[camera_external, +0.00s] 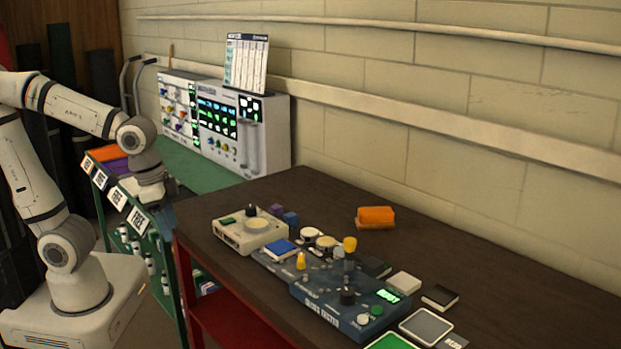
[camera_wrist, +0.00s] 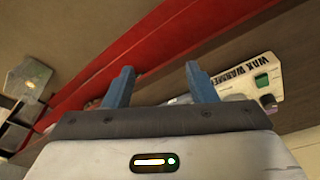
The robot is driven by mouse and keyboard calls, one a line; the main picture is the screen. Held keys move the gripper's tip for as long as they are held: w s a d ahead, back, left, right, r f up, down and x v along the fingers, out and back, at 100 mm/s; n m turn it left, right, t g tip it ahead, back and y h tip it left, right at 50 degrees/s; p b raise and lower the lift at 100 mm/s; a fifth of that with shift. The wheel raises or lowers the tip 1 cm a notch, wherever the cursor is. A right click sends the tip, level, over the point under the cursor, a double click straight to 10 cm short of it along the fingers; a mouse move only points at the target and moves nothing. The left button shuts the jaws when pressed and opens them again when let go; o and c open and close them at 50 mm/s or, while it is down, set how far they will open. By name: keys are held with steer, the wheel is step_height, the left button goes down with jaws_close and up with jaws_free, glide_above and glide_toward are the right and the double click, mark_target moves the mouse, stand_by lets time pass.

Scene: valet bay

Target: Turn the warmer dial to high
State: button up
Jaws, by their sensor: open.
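The wax warmer (camera_external: 236,240) is a cream box at the left end of the dark table. I cannot read the dial's setting. My gripper (camera_wrist: 159,72) is open and empty, with blue fingers apart. In the external view it is left of the table, apart from the warmer, its fingers barely visible.
A blue tester panel (camera_external: 325,308) with knobs stands right of the warmer. A green cart (camera_external: 160,262) and the table's red frame (camera_external: 230,318) lie beside my arm. The back of the table is mostly clear.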

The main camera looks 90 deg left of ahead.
steer(key=w+a+r+n+g+b, duration=0.1)
steer(key=w+a+r+n, duration=0.1)
steer(key=w+a+n, duration=0.8)
steer(key=n+g+b, duration=0.1)
steer(key=n+b, duration=0.1)
steer(key=n, duration=0.8)
glide_above(251, 207)
step_height(251, 207, down, 2)
steer(key=shift+a, duration=0.1)
step_height(251, 207, down, 8)
steer(key=shift+r, duration=0.15)
steer(key=c, duration=1)
steer(key=shift+o, duration=0.2)
